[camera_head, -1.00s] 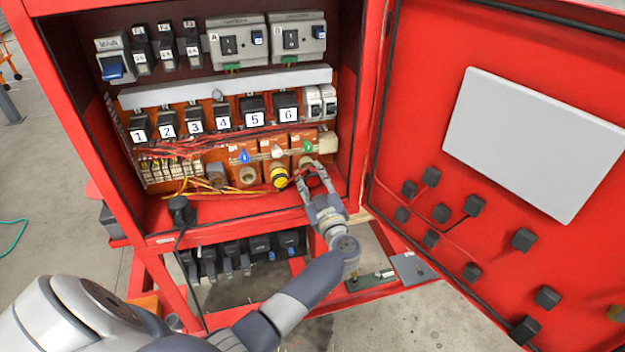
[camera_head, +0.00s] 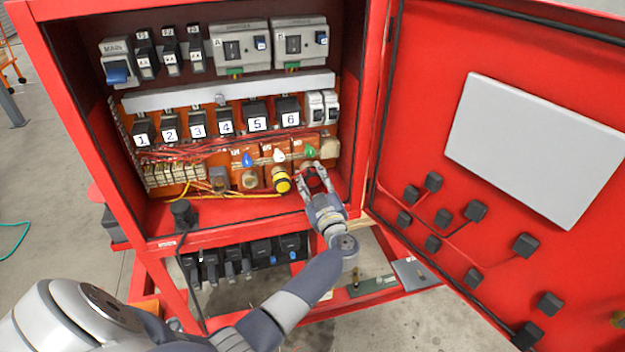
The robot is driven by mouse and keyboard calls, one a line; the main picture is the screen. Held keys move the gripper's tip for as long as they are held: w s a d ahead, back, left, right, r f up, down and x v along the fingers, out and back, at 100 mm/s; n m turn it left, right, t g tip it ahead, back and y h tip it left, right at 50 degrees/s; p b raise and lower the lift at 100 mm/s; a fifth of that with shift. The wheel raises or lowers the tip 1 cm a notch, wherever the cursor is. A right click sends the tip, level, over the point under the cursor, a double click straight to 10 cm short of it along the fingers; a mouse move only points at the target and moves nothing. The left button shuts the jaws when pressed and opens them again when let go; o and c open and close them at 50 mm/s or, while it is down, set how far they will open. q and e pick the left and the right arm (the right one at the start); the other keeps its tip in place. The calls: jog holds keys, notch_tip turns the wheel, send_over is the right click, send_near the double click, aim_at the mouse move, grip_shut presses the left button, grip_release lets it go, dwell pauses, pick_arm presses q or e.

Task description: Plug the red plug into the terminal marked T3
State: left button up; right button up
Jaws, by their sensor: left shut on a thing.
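The red plug (camera_head: 317,182) is between the fingers of my left gripper (camera_head: 315,182), which is shut on it. It sits low at the right of the cabinet, in front of the rightmost orange terminal block (camera_head: 311,162), under the green indicator. The plug and fingers hide that block's socket, so I cannot tell whether the plug is touching it or inside it. The label on the block is too small to read. A yellow plug (camera_head: 282,182) is at the middle terminal. The left terminal socket (camera_head: 249,179), under the blue indicator, is empty. My right gripper is not in view.
Numbered breakers (camera_head: 257,115) line the row above. Red wires (camera_head: 190,152) run above the terminals. A black plug-like part (camera_head: 183,213) stands on the cabinet floor at left. The open red door (camera_head: 420,110) is close on the right. The cabinet floor (camera_head: 235,212) has bare room.

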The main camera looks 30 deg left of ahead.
pick_arm(q)
jog(key=shift+a+r, duration=0.1)
jog(key=shift+r, duration=0.05)
jog(key=o, duration=0.9)
jog(key=shift+o, duration=1)
jog(key=shift+w+a, duration=0.1)
jog(key=shift+s+d+f, duration=0.3)
jog(key=shift+d, duration=0.15)
jog(key=v, duration=1.1)
